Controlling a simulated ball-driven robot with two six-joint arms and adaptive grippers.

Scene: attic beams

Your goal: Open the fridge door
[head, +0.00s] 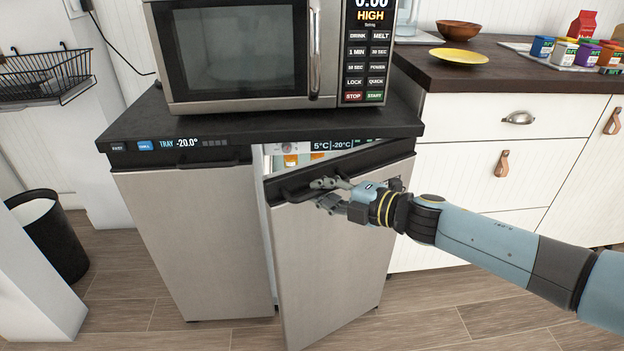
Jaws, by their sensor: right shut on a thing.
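The fridge door (330,260) is a grey steel panel with a black top edge and handle. It stands partly open, swung out toward me on its left side. A lit interior (290,158) with small orange items shows through the gap above it. My right gripper (318,192) is shut on the black handle (290,188) at the door's top. The fingers hide part of the handle. My left gripper is not in view.
The closed steel door (195,240) stands left of the open one. A microwave (265,55) sits on the black top above. White drawers (490,170) stand at right, under a dark counter. A black bin (50,235) is at left. Wooden floor in front is clear.

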